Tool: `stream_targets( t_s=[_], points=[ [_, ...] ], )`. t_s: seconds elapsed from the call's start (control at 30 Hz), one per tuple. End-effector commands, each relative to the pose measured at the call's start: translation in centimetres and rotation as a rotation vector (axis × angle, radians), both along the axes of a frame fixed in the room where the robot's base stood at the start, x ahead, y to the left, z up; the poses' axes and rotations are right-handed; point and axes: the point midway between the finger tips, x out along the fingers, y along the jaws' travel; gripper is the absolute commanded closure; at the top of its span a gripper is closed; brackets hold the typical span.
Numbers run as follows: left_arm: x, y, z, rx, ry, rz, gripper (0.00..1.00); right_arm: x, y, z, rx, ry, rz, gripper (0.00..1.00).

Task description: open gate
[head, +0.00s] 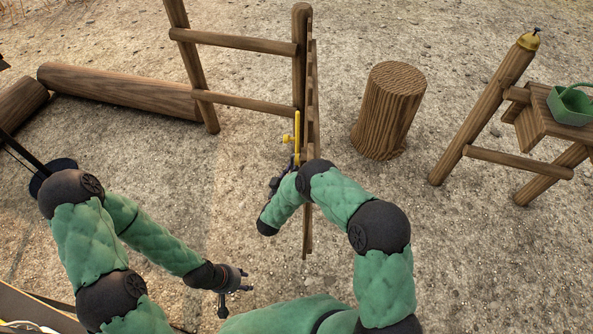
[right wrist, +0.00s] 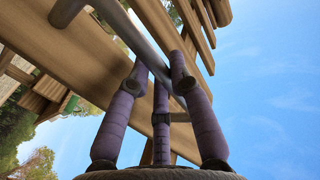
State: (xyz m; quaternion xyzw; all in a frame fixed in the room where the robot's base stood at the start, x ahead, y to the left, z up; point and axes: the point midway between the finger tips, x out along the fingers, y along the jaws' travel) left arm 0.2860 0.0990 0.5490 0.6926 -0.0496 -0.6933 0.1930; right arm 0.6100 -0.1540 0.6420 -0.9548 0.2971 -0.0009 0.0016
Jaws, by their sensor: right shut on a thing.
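The wooden gate (head: 312,95) shows nearly edge-on in the head view, running from beside the fence post towards me. A yellow bar (head: 297,135) with a small knob stands at its left side. My right gripper (head: 274,184) is at the gate's left side, partly hidden by my right arm. In the right wrist view its purple fingers (right wrist: 163,88) are closed around a grey metal bar (right wrist: 138,42) in front of the gate's planks (right wrist: 110,62). My left gripper (head: 240,280) is low in the head view, away from the gate, with fingers apart and empty.
A rail fence (head: 245,42) and a lying log (head: 120,90) are at left. A stump (head: 390,110) stands right of the gate. Gravel between is clear.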

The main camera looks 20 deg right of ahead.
Motion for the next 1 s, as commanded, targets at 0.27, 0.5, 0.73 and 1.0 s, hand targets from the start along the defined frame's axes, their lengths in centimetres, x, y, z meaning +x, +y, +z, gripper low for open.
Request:
stream_targets(
  t_s=[0.27,0.5,0.73,1.0],
  points=[
    [0.0,0.0,0.0,0.000,0.000,0.000,0.60,-0.1,0.0,-0.2,0.001,0.005,0.001,0.76],
    [0.0,0.0,0.0,0.000,0.000,0.000,0.60,0.0,0.0,-0.1,0.001,0.003,0.001,0.54],
    [0.0,0.0,0.0,0.000,-0.001,0.000,0.60,-0.2,0.2,0.0,0.001,0.001,0.001,0.54],
    [0.0,0.0,0.0,0.000,0.000,0.000,0.60,-3.4,2.5,0.0,0.000,0.002,0.006,0.54]
  ],
)
